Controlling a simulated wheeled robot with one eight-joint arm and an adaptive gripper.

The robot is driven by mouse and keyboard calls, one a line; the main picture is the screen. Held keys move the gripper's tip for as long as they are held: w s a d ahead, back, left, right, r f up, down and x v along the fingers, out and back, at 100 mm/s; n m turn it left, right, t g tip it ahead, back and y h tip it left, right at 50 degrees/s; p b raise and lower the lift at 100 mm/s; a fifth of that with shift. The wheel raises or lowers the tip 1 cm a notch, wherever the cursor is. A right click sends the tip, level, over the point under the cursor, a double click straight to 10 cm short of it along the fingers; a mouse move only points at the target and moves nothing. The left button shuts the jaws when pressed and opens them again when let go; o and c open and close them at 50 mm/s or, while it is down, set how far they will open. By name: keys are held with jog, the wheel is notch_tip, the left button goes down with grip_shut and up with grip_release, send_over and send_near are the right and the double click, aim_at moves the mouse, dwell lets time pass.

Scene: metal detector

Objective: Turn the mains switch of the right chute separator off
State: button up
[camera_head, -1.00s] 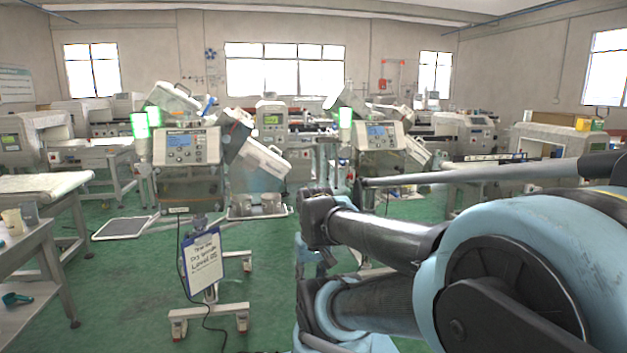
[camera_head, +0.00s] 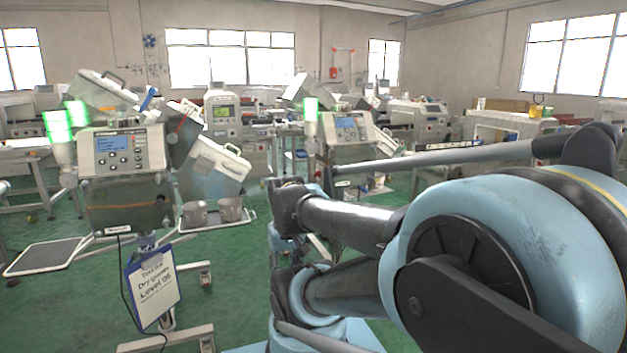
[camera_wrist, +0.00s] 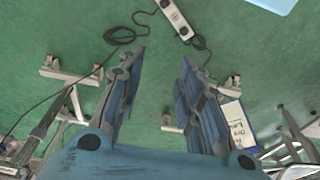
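The right chute separator (camera_head: 345,135) stands beyond my arm in the head view, with a grey control box, a blue display and a green-lit lamp post at its left. My arm hides much of its lower stand. I cannot make out its mains switch. A similar left chute separator (camera_head: 125,150) stands nearer, at the left. My gripper (camera_wrist: 163,58) is open and empty in the wrist view, its two fingers apart above the green floor. In the head view I cannot see the gripper.
A clipboard (camera_head: 153,282) hangs on the left separator's stand; it also shows in the wrist view (camera_wrist: 236,122). A white power strip (camera_wrist: 175,18) and black cables lie on the floor. A flat grey plate (camera_head: 42,257) juts out at the left. Conveyor machines (camera_head: 505,128) line the back right.

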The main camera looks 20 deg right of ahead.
jog(key=shift+o, duration=2.4)
jog(key=shift+s+d+r, duration=0.15)
jog(key=shift+s+r, duration=0.1)
jog(key=shift+r, duration=0.05)
jog(key=w+d+r+m+h, duration=0.1)
jog(key=w+d+r+h, duration=0.3)
jog(key=w, duration=0.8)
jog(key=w+d+r+m+t+h, duration=0.1)
jog(key=w+d+r+h, duration=0.25)
jog(key=w+d, duration=0.6)
jog(key=w+d+r+m+h, duration=0.1)
jog(key=w+d+r+h, duration=0.3)
jog(key=w, duration=1)
jog(key=w+d+f+m+t+h, duration=0.1)
jog(key=w+h, duration=0.1)
jog(key=w, duration=0.6)
jog(key=w+f+h, duration=0.2)
jog(key=w, duration=0.6)
jog(key=w+a+f+m+t+h, duration=0.1)
jog(key=w+f+h, duration=0.1)
jog(key=w+f, duration=0.35)
jog(key=w+a+f+t+h, duration=0.1)
jog(key=w+a+f+h, duration=0.15)
jog(key=w+f, duration=0.3)
jog(key=x, duration=1.7)
jog(key=shift+s+d, duration=0.25)
jog(key=shift+d, duration=0.2)
